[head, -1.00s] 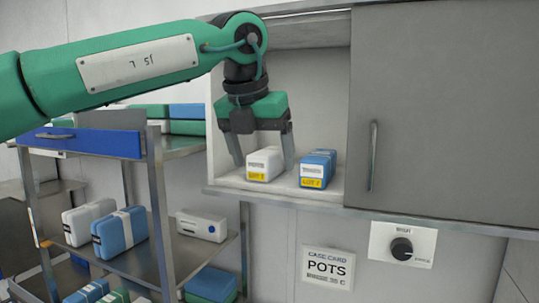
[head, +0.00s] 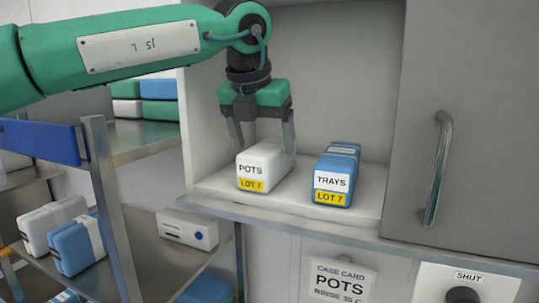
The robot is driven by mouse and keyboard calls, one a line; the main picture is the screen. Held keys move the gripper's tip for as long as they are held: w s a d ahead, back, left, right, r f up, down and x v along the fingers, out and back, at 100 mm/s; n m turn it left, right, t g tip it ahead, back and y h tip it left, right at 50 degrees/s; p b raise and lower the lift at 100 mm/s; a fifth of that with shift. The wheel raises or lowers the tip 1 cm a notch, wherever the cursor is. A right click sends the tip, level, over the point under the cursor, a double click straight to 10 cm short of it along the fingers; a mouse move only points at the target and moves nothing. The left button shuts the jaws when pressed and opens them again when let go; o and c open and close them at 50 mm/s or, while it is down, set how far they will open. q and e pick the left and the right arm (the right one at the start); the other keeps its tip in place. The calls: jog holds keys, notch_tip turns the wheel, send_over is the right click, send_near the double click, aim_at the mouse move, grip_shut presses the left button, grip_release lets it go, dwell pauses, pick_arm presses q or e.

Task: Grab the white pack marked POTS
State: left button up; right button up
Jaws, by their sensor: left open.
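The white pack (head: 265,163) has a POTS label and a yellow LOT 7 label on its front. It rests on the floor of the open cabinet, left of a blue pack (head: 337,172) marked TRAYS, also with LOT 7. My left gripper (head: 263,148) points down over the white pack with its fingers open, one at each side of the pack. I cannot tell whether the fingers touch it. My right gripper is not in view.
A grey sliding door (head: 468,130) with a vertical handle (head: 438,168) covers the cabinet's right side. Below hang a case card (head: 338,283) reading POTS and a knob (head: 463,296) under the word SHUT. A metal rack (head: 165,250) with white and blue packs stands at left.

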aim_at(269, 145)
pick_arm(q)
jog(key=f+p, duration=0.1)
jog(key=w+d+f+p, duration=0.1)
jog(key=w+f+p, duration=0.1)
jog(key=shift+w+d, duration=0.1)
jog(key=shift+d, duration=0.15)
jog(key=shift+w+f, duration=0.1)
jog(key=shift+f, duration=0.5)
jog(key=shift+c, duration=0.7)
jog(key=c, duration=1.1)
